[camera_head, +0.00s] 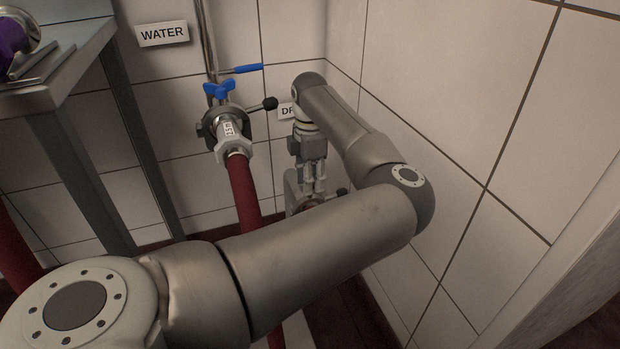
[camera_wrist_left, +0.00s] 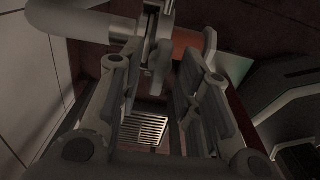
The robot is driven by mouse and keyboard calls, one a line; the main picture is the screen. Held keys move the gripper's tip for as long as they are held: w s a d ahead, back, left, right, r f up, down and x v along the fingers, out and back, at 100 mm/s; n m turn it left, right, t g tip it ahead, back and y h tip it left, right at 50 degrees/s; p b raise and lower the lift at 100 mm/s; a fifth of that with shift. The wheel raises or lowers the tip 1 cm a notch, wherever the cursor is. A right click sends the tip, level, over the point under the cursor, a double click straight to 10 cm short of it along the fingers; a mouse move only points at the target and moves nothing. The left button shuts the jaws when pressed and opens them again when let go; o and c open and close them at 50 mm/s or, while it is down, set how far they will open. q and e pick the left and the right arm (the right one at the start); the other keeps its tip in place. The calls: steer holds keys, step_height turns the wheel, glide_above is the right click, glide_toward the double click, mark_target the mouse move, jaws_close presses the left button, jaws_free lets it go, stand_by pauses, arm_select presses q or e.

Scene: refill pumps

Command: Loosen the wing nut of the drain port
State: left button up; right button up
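The drain port (camera_head: 294,190) is low on the wall under a partly hidden label (camera_head: 287,111) reading "DR". It is largely covered by my left gripper and arm. My left gripper (camera_head: 314,190) points down at it. In the left wrist view the left gripper (camera_wrist_left: 161,62) has its fingers apart, one on each side of a grey upright piece (camera_wrist_left: 158,62), which looks like the wing nut of the clamp. Gaps seem to show between this piece and the fingers; I cannot tell whether either finger touches it. My right gripper is in neither view.
A metal bench (camera_head: 62,75) stands at the far left. The tiled side wall (camera_head: 480,110) is close on the right. A floor grate (camera_wrist_left: 146,128) lies below.

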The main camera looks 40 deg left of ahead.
arm_select(q)
steer(key=shift+r, duration=0.1)
step_height(320, 180, up, 12)
stand_by(0.5)
stand_by(0.5)
